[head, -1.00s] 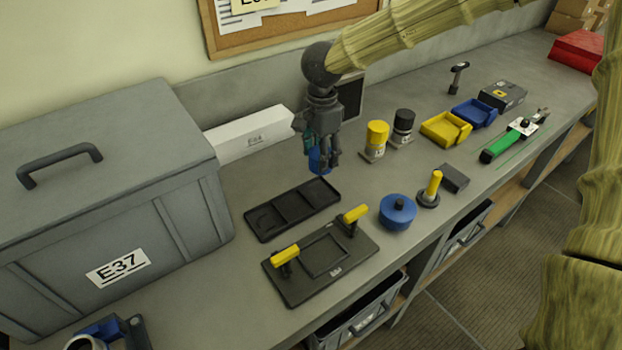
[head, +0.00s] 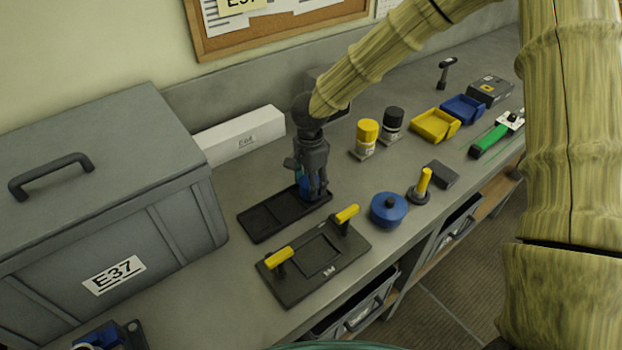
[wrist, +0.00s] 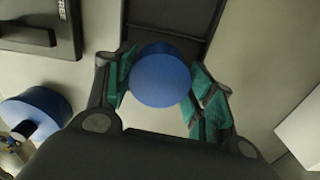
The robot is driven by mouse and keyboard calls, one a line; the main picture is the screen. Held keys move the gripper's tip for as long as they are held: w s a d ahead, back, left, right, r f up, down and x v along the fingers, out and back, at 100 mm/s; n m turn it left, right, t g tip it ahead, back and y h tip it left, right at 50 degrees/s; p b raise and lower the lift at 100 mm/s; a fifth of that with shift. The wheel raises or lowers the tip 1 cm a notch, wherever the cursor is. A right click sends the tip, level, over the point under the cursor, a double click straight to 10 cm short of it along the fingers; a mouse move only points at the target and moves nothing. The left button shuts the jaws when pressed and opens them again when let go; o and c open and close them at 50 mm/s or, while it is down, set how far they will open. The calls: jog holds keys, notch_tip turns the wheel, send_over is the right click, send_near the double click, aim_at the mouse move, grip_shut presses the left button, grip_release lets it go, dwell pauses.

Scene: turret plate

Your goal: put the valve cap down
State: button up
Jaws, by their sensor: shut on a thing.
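The valve cap is a blue round piece (wrist: 160,80) held between the teal-padded fingers of my gripper (wrist: 163,98) in the wrist view. In the head view my gripper (head: 314,192) points down at the right end of a long black tray (head: 268,218), and a bit of the blue cap (head: 304,187) shows at its fingers. The tray's near end (wrist: 168,14) lies just past the cap in the wrist view. The fingers hide most of the cap in the head view, so I cannot tell whether it touches the tray.
A dark plate with two yellow handles (head: 343,262) lies in front of the tray. A blue round pot with a black knob (head: 388,211) and a yellow-handled tool (head: 423,184) stand to the right. A white box (head: 240,138) and large grey case (head: 100,200) are left.

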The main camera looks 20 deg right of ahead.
jog(key=shift+w+a, duration=0.1)
jog(key=shift+a, duration=0.1)
jog(key=shift+d, duration=0.2)
jog(key=shift+d+f, duration=0.1)
jog(key=shift+f, duration=0.05)
jog(key=o, duration=0.9)
jog(key=shift+a, duration=0.2)
jog(key=shift+o, duration=0.2)
jog(key=shift+d, duration=0.1)
notch_tip(320, 180, up, 12)
jog(key=b, duration=0.2)
jog(key=shift+r, duration=0.2)
